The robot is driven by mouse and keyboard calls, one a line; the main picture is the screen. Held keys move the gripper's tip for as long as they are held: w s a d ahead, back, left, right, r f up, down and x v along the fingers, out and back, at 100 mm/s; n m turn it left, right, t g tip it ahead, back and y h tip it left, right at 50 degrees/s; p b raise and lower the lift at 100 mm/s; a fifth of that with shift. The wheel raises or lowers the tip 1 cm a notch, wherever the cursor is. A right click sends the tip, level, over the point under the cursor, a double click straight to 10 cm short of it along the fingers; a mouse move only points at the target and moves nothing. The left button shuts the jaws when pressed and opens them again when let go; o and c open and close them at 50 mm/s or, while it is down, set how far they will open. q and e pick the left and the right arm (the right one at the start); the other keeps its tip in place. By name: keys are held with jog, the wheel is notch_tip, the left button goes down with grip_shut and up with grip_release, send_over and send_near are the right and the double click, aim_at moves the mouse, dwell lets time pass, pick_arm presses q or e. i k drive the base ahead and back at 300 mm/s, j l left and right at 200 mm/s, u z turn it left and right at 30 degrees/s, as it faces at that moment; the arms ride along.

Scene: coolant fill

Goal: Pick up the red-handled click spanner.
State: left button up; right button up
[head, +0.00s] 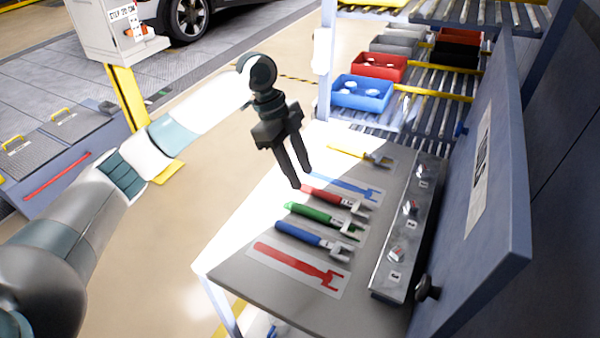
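The red-handled click spanner (335,199) lies on the grey bench top (352,305), its handle toward the left and its metal head toward the right. My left gripper (302,179) hangs above the bench's left side, fingers pointing down, near the handle end of the red spanner. Its two fingers are apart with nothing between them. I cannot tell the exact height of the fingertips above the handle. My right gripper is not in view.
Beside it lie green-handled (313,214), blue-handled (312,239) and yellow-handled (358,157) spanners. Printed red (296,265) and blue (343,185) spanner outlines mark the bench. A metal block with knobs (402,262) and a blue-grey panel (490,200) stand right. Bins fill the rack behind.

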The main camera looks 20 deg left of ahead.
aim_at(335, 199)
jog(key=j+z, duration=0.25)
jog(key=z, duration=0.2)
jog(key=i+j+z, duration=0.1)
jog(key=j+z, duration=0.3)
jog(key=l, duration=0.15)
